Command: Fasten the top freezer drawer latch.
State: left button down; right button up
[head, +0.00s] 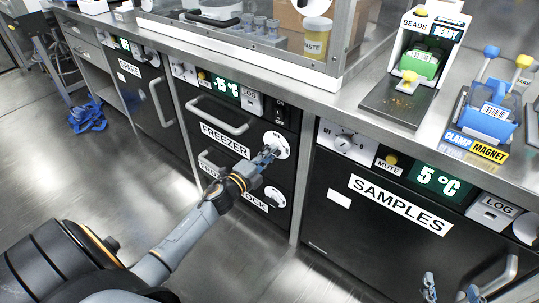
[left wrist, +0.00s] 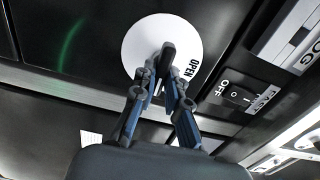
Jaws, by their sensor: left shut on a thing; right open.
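The top freezer drawer (head: 205,125) is black, with a metal bar handle and a FREEZER label, and looks closed. Its latch is a white disc (head: 284,141) at the drawer's right side. The disc also shows in the left wrist view (left wrist: 135,48), with the word OPEN at its right edge and a dark knob (left wrist: 168,50) across its middle. My left gripper (head: 270,152) is shut on the knob, its fingers (left wrist: 166,82) on either side of it. My right gripper (head: 450,291) is open and empty at the bottom right, by the samples fridge.
A lower drawer with a second white latch disc (head: 275,197) sits below. The black samples fridge (head: 345,210) stands to the right. The steel counter (head: 335,100) above holds a bead dispenser (head: 420,60) and a blue clamp magnet unit (head: 487,115). The floor at left is mostly clear.

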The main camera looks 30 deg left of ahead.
pick_arm(q)
jog(key=shift+m, duration=0.3)
jog(key=c, duration=1.4)
grip_release()
jog(key=shift+o, duration=0.2)
jog(key=s, duration=1.2)
jog(key=shift+a, duration=0.45)
